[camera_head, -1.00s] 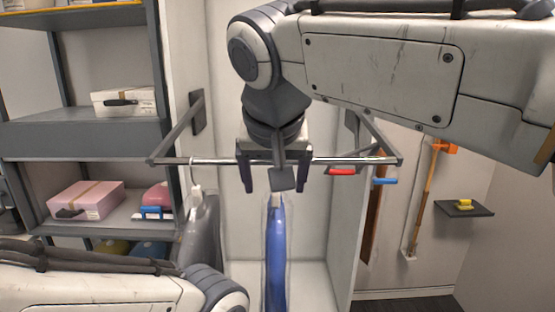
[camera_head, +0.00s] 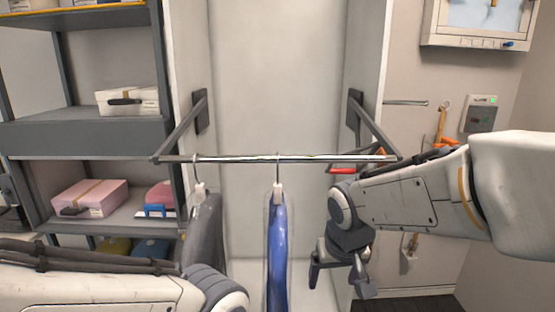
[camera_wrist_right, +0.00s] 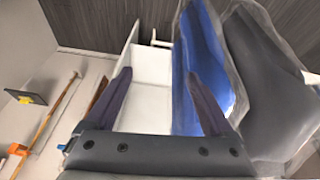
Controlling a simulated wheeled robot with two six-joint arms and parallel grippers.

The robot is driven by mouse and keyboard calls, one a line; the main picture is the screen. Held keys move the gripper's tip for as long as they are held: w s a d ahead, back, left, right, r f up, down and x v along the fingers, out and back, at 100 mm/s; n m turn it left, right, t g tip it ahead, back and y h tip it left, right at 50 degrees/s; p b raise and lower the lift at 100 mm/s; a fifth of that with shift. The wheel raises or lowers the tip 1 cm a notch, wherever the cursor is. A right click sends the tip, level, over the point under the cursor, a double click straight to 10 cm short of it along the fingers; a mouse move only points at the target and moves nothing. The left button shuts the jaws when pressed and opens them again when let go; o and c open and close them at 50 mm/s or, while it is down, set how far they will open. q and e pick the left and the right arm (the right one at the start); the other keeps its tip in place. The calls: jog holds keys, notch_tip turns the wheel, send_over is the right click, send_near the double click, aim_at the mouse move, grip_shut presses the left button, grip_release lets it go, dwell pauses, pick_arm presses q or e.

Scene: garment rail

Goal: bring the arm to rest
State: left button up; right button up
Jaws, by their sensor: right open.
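My right gripper (camera_head: 339,282) is open and empty, low and to the right of the blue garment (camera_head: 277,250). In the right wrist view my right gripper (camera_wrist_right: 158,76) shows its two fingers spread apart, with nothing between them but the pale wall panel behind. The blue garment in a clear cover hangs from the metal rail (camera_head: 235,159) by its hanger, apart from the gripper. A dark grey garment (camera_head: 203,235) hangs to its left. My left arm shows at the lower left, but its gripper is out of view.
A grey shelf unit (camera_head: 85,137) with a white box (camera_head: 127,101) and a pink box (camera_head: 90,198) stands on the left. A red-handled item (camera_head: 342,170) is beside the rail's right end. The space above the rail is clear.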

jog(key=s+d+f+g, duration=0.1)
jog(key=s+d+f, duration=0.6)
jog(key=f, duration=0.4)
jog(key=s+a+f+n+g+b, duration=0.1)
jog(key=s+a+f+n+b, duration=0.1)
jog(key=s+a+b, duration=0.3)
jog(key=s+a+f+n+g+y+b, duration=0.1)
jog(key=s+a+n+b, duration=0.3)
jog(key=s+a, duration=0.4)
jog(key=shift+s+f+g+b, duration=0.35)
jog(key=shift+g+b, duration=0.05)
jog(key=shift+b, duration=0.1)
